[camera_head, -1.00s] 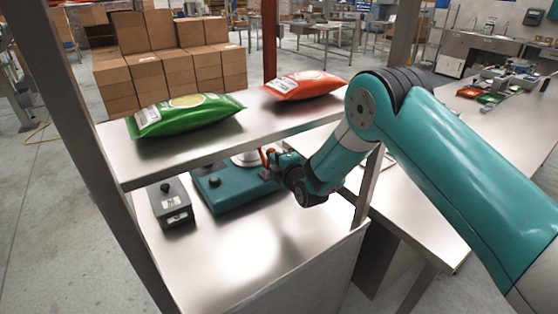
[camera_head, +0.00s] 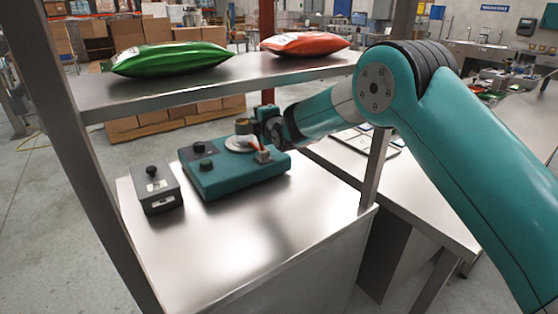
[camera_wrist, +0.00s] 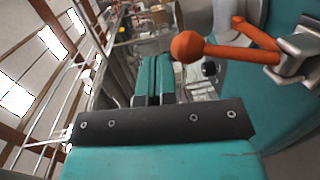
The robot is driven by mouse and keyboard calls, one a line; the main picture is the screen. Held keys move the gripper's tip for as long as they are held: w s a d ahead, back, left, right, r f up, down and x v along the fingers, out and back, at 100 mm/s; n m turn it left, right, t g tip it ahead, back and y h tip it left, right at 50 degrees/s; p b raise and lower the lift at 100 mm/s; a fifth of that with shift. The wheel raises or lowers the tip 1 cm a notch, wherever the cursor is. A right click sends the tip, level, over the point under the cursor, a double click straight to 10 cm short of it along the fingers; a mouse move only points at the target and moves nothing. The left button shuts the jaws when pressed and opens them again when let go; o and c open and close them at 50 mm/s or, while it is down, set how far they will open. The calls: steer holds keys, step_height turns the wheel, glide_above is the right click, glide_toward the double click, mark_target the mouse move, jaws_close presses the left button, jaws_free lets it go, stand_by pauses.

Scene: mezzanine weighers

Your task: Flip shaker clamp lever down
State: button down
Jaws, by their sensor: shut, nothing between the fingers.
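The teal shaker (camera_head: 225,182) sits on the steel bench with a round pale plate and a brass-coloured cup on top. Its orange-red clamp lever (camera_head: 254,146) rises tilted from a small grey block at the shaker's right side. In the wrist view the lever's orange ball end (camera_wrist: 187,47) and the clamp block (camera_wrist: 300,50) show clearly. My gripper (camera_head: 262,124) is above and behind the lever, at the far side of the shaker. Its teal fingers (camera_wrist: 153,78) are shut together and empty, beside the ball with a gap in the picture. Contact cannot be told.
A grey control box (camera_head: 156,189) stands left of the shaker. A steel shelf (camera_head: 130,98) bearing a green bag (camera_head: 170,59) and an orange bag (camera_head: 305,44) runs above. A steel post (camera_head: 376,170) stands close to my arm. The bench front is clear.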

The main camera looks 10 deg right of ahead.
steer(key=shift+w+a+f+b, duration=0.2)
steer(key=shift+w+a+b, duration=0.2)
steer(key=shift+w+b, duration=0.25)
steer(key=shift+s, duration=0.1)
steer(key=b+v, duration=0.3)
steer(key=v, duration=1.4)
steer(key=shift+b, duration=0.4)
steer(key=shift+s+r, duration=0.15)
steer(key=s+d+r+m+g+h+p, duration=0.1)
steer(key=s+m+g, duration=0.6)
steer(key=s, duration=1.1)
steer(key=s+d+r+m+g+h+p, duration=0.1)
steer(key=s+d+m+g+p, duration=0.3)
steer(key=s, duration=1.4)
steer(key=d+m+g, duration=0.2)
steer(key=m+g, duration=0.2)
steer(key=shift+s+r+m+p, duration=0.2)
steer(key=shift+r+m+p, duration=0.05)
steer(key=shift+m+p, duration=0.1)
